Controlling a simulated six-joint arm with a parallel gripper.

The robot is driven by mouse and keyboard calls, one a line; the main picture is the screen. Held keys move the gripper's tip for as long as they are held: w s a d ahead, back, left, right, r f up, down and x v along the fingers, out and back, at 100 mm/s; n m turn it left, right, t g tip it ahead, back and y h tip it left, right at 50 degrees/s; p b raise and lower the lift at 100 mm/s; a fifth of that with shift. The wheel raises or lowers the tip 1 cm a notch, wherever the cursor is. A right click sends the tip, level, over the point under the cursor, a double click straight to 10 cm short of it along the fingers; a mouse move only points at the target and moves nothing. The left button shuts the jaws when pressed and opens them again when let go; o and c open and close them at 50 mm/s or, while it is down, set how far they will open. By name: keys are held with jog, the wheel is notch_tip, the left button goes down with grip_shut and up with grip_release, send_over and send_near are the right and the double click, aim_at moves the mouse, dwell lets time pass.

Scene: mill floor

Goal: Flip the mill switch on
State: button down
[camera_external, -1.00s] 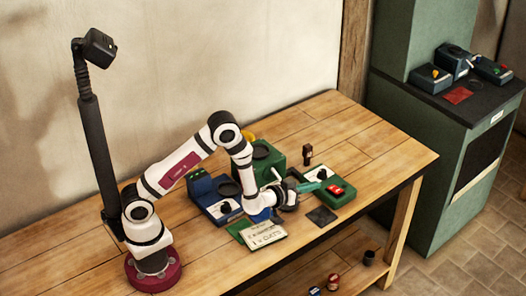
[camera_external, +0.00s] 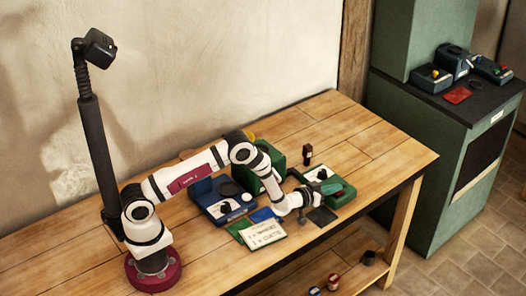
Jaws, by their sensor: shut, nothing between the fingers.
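A green control box (camera_external: 343,198) with a white panel (camera_external: 313,174) stands on the bench, right of its middle. The panel carries a black knob (camera_external: 322,174). The box's red switch is not visible now, and the end of my gripper is in front of its place. My gripper (camera_external: 329,188) is shut with nothing in it. Its teal fingertips are over the front right part of the box; I cannot tell whether they touch the switch.
A blue box (camera_external: 222,208) with a knob and a taller green machine (camera_external: 279,157) stand left of the switch box. A handwritten card (camera_external: 264,234), coloured squares and a dark square (camera_external: 322,215) lie in front. A small brown object (camera_external: 307,155) stands behind. The bench's right end is clear.

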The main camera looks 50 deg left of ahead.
aim_at(334, 199)
jog(key=shift+f, duration=0.25)
jog(key=shift+d+f+m+y, duration=0.2)
jog(key=shift+f+m+y, duration=0.1)
jog(key=shift+f+m, duration=0.2)
jog(key=shift+r, duration=0.15)
jog(key=r, duration=0.4)
jog(key=shift+s+d+r, duration=0.1)
jog(key=shift+s+d, duration=0.1)
jog(key=shift+d, duration=0.1)
jog(key=v, duration=0.9)
jog(key=shift+s, duration=0.35)
